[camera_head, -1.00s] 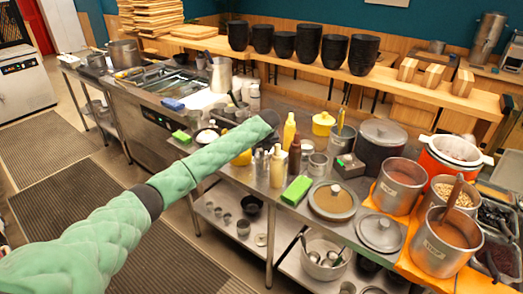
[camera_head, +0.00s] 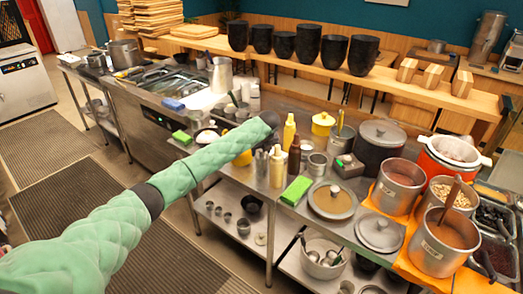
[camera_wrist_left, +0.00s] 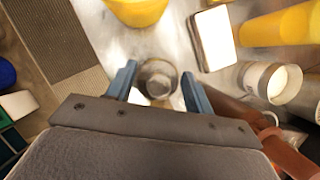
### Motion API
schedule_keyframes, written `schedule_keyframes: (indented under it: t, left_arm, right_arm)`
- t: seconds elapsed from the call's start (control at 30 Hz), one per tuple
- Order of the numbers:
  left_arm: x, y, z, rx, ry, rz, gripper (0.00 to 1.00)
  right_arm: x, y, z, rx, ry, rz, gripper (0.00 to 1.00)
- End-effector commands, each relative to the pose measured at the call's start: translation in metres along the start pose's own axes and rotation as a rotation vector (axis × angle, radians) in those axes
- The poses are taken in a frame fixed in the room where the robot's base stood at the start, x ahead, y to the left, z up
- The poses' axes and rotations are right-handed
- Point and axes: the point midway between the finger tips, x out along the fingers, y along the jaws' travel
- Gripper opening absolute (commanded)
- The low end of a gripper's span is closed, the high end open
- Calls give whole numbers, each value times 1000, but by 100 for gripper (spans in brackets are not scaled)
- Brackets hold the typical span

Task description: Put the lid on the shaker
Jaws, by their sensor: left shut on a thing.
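My left gripper (camera_wrist_left: 158,88) is shut on a small round metal piece that looks like the lid (camera_wrist_left: 157,76), held between its two fingers above the steel counter. In the head view, my left arm reaches over the counter's front edge, and its end hides the gripper's fingers and the lid. An open metal cup with pale contents, possibly the shaker (camera_wrist_left: 265,80), stands to the right of the gripper in the left wrist view, apart from the lid. My right gripper is not in view.
A yellow bottle (camera_head: 289,131), a brown bottle (camera_head: 294,156) and a green block (camera_head: 297,190) stand close by. A yellow item (camera_wrist_left: 136,10) lies ahead of the gripper.

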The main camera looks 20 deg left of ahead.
Motion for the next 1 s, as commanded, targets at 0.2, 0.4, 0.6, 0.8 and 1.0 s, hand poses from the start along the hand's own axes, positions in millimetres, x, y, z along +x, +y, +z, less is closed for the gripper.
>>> schedule_keyframes:
  t: [0.2, 0.4, 0.6, 0.8, 1.0]
  left_arm:
    - [2, 0, 0, 0, 0, 0, 40]
    - [2, 0, -1, 0, 0, 0, 61]
    - [2, 0, -1, 0, 0, 0, 76]
    - [2, 0, -1, 0, 0, 0, 98]
    - [2, 0, -1, 0, 0, 0, 98]
  right_arm:
    - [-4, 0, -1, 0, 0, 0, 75]
    - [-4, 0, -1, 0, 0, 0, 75]
    - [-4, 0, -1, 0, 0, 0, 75]
    - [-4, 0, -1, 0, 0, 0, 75]
    - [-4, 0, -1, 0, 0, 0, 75]
